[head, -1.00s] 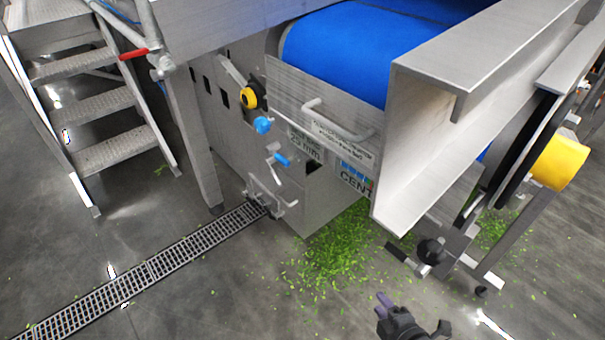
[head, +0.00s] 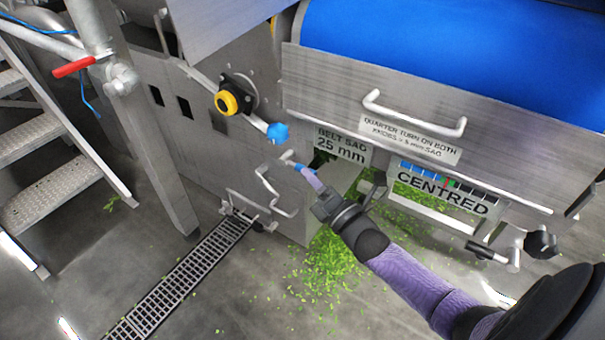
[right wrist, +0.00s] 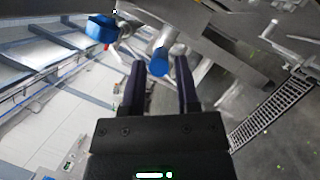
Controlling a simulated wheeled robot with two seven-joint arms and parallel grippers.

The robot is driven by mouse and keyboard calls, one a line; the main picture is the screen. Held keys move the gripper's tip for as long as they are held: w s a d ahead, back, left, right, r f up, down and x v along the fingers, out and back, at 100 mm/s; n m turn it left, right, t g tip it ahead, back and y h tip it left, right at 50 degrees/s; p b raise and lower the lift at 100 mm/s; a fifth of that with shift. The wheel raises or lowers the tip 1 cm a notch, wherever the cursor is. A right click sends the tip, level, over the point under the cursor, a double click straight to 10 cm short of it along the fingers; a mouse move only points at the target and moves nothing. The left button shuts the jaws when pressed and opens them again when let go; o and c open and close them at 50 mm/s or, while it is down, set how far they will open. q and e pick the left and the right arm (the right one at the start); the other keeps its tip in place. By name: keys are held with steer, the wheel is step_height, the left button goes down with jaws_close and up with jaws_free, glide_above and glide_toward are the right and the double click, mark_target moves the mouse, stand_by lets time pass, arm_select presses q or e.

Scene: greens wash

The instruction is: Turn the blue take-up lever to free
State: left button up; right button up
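The blue take-up lever (head: 300,167) is a small blue grip on a metal arm, on the side plate of the conveyor frame below a blue knob (head: 277,132). My right gripper (head: 314,181) reaches in from the lower right, with its fingertips at the lever and partly covering it. In the right wrist view, the two dark fingers (right wrist: 159,72) are apart, and the blue lever end (right wrist: 159,62) shows in line with the gap between them. I cannot tell whether they touch it. The blue knob (right wrist: 101,28) is further left there. My left gripper is not in view.
A yellow-and-black knob (head: 227,102) is above left of the lever. A bent metal handle (head: 272,190) is just below left. A "BELT SAG 25 mm" plate (head: 342,145) and a "CENTRED" gauge (head: 440,188) are to the right. Green leaves (head: 330,262) and a drain grate (head: 185,280) are on the floor.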

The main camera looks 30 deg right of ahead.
mark_target(301, 165)
steer(key=shift+x, duration=1.15)
jaws_close()
stand_by(0.4)
